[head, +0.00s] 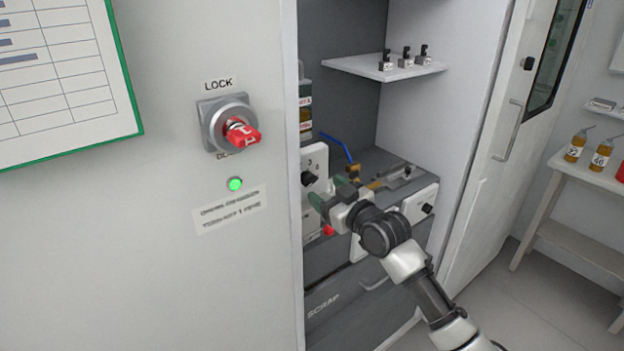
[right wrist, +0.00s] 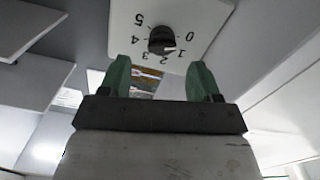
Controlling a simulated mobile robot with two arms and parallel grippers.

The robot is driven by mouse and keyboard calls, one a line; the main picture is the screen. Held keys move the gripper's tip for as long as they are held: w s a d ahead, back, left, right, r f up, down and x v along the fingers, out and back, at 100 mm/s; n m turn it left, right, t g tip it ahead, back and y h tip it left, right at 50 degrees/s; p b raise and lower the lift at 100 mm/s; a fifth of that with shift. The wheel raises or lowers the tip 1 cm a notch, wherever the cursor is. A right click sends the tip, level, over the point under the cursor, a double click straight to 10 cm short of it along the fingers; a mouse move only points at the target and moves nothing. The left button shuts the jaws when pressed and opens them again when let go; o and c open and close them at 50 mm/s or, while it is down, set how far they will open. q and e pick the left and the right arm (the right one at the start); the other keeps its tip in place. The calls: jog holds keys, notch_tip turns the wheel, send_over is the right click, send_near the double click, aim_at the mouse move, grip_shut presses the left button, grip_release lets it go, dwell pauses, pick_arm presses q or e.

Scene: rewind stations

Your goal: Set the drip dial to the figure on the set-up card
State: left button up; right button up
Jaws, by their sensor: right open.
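The drip dial is a black knob (right wrist: 161,39) on a white plate marked 0 to 5, seen upside down in the right wrist view. Its pale mark appears to point near 1. In the head view the knob (head: 308,178) shows on the white plate inside the cabinet, at its left. My right gripper (right wrist: 160,78) has green fingers, open and empty, apart on either side of the knob's line and short of it. It also shows in the head view (head: 329,203) close to the plate. No set-up card with a readable figure is identifiable. My left gripper is out of view.
A red lock key switch (head: 240,132) and a green lamp (head: 235,184) are on the left cabinet panel. A green-edged chart (head: 60,80) hangs at upper left. A shelf (head: 375,70) holds small fittings. A red button (head: 328,231) sits below my gripper.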

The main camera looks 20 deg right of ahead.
aim_at(313, 182)
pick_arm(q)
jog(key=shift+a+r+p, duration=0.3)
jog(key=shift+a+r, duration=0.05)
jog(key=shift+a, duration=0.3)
pick_arm(e)
jog(key=x, duration=0.5)
jog(key=shift+w+a, duration=0.25)
jog(key=shift+w, duration=0.05)
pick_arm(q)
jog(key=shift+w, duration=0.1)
pick_arm(e)
jog(key=shift+c, duration=0.4)
jog(key=c, duration=0.8)
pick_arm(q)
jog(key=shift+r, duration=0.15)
pick_arm(e)
jog(key=shift+m, duration=0.3)
jog(key=m+p, duration=0.1)
jog(key=m, duration=0.2)
pick_arm(q)
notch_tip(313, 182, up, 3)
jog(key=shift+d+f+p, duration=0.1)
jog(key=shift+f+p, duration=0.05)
jog(key=shift+p, duration=0.8)
pick_arm(e)
jog(key=m, duration=0.5)
jog(key=shift+d, duration=0.1)
